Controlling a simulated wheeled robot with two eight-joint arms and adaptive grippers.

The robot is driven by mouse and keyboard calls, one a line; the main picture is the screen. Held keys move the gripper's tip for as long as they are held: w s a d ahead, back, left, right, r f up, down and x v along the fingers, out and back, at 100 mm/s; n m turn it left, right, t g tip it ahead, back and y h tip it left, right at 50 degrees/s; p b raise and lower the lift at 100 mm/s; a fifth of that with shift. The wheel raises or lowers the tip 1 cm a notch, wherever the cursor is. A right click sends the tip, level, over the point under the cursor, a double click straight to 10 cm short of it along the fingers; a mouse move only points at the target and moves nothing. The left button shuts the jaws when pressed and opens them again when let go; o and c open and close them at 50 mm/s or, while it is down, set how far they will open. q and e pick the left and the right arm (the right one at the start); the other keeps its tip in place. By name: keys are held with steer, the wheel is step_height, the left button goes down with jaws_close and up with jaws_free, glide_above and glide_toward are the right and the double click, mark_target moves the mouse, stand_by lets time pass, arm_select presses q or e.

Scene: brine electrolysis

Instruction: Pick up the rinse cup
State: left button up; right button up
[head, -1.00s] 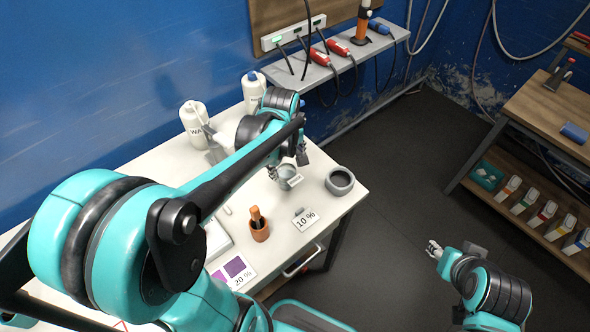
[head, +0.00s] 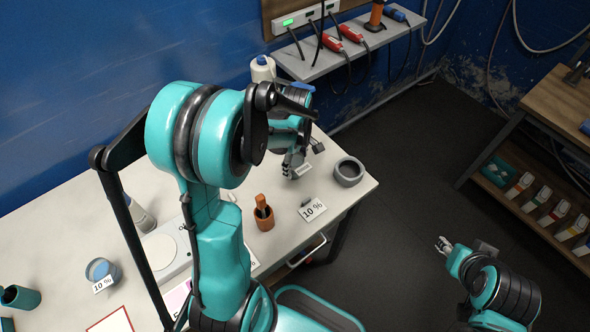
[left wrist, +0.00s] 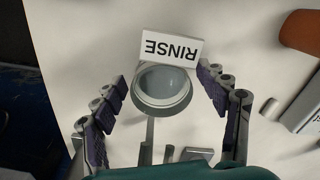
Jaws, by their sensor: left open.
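The rinse cup (left wrist: 160,88) is a small pale grey round cup with a white RINSE tag (left wrist: 170,47) at its rim. It stands on the white table in the left wrist view. My left gripper (left wrist: 164,86) is open, with one finger on either side of the cup. I cannot tell whether the fingers touch it. In the head view the left gripper (head: 292,164) largely hides the cup, and only part of its tag (head: 303,170) shows clearly. My right gripper (head: 443,245) is over the floor at the right, away from the table, too small to judge.
A grey ring-shaped bowl (head: 348,172) stands just right of the cup. A white bottle (head: 262,70) stands behind. A blue-topped 10 % cup (head: 102,270) is at the left.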

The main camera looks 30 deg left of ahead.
arm_select(q)
steer(key=shift+r, duration=0.1)
steer(key=c, duration=1.5)
steer(key=shift+r, duration=0.1)
